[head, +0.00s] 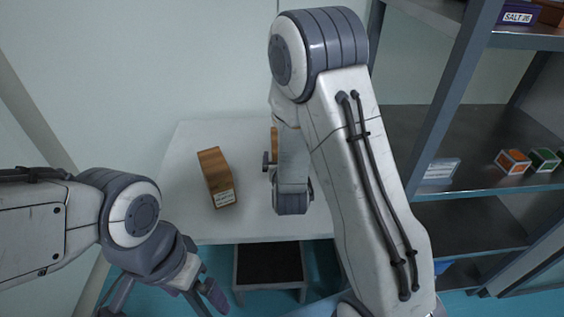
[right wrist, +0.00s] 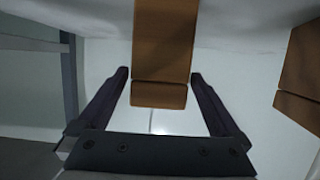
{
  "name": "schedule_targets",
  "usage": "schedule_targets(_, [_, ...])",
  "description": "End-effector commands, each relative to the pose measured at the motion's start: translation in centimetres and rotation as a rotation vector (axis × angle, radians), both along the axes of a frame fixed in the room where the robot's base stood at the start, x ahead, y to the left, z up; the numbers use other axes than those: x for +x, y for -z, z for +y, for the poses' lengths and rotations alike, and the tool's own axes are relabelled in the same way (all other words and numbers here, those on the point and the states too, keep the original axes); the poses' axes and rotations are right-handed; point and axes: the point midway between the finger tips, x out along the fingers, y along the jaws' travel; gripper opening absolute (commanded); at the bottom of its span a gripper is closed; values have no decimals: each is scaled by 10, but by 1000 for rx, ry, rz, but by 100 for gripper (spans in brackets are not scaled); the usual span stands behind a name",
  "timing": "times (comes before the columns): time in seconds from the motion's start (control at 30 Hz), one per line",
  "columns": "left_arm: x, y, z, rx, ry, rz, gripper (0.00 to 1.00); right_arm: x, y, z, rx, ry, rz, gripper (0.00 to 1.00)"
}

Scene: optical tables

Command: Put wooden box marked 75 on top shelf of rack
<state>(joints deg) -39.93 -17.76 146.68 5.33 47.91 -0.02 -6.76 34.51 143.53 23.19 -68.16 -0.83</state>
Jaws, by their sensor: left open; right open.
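A wooden box (head: 217,178) with a white label stands on the white table; I cannot read its number. A second wooden box (head: 274,142) is mostly hidden behind my right arm. In the right wrist view a wooden box (right wrist: 164,45) lies between the spread fingers of my right gripper (right wrist: 160,75), which is open and not clamped on it. Another wooden box (right wrist: 302,72) is cut by that view's right edge. My left gripper (head: 165,297) is open and empty, low in front of the table. The grey rack (head: 455,90) stands at right; its highest visible shelf (head: 530,41) is cut by the frame.
A purple box labelled SALT (head: 518,14) sits on that high shelf beside a brown box. The shelf below holds a pale labelled box (head: 440,169), an orange-sided cube (head: 512,161) and a green-sided one (head: 544,159). A dark-topped stool (head: 270,264) stands by the white table (head: 185,220).

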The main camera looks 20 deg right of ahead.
Motion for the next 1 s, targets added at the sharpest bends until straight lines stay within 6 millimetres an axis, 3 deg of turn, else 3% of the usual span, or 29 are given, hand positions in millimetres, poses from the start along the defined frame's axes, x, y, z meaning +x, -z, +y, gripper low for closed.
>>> schedule_targets(0.17, [0,2,0,0,0,0,100,8,2,-2,0,-1,0,100])
schedule_targets(0.5, [0,-9,0,0,0,0,100,46,20,-14,0,-1,0,100])
schedule_targets(0.77, [0,-8,0,0,0,0,100,49,21,-14,0,-2,0,100])
schedule_targets(0.87, [0,-8,0,0,0,0,100,49,21,-14,0,-2,0,66])
schedule_targets(1.0, [0,-8,0,0,0,0,100,48,21,-14,1,-2,0,12])
